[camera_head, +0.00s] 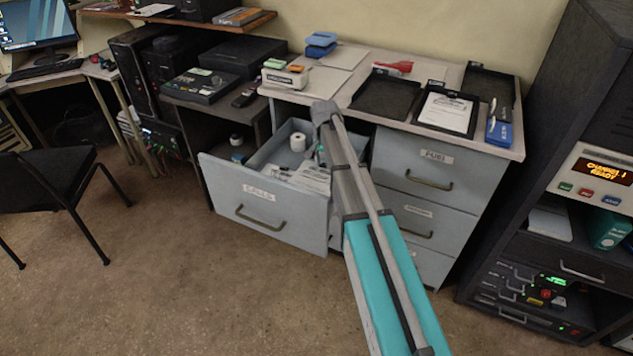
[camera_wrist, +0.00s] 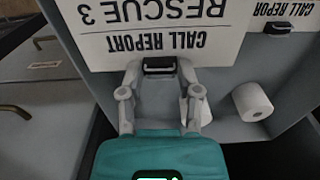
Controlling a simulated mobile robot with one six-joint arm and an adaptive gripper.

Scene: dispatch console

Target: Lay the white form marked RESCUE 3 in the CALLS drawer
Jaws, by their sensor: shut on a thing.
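The white form marked RESCUE 3 (camera_wrist: 152,30) shows upside down in the wrist view, with a black clip (camera_wrist: 158,66) at its near edge. My gripper (camera_wrist: 158,70) is shut on that clip. In the head view the form (camera_head: 313,179) is inside the open CALLS drawer (camera_head: 255,208), low down; I cannot tell whether it touches the drawer floor. My arm hides part of the drawer's right side, and the gripper is mostly hidden there.
Another CALL REPORT form (camera_wrist: 285,22) lies beside the held one in the drawer. Black trays (camera_head: 388,96) stand on the desk above.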

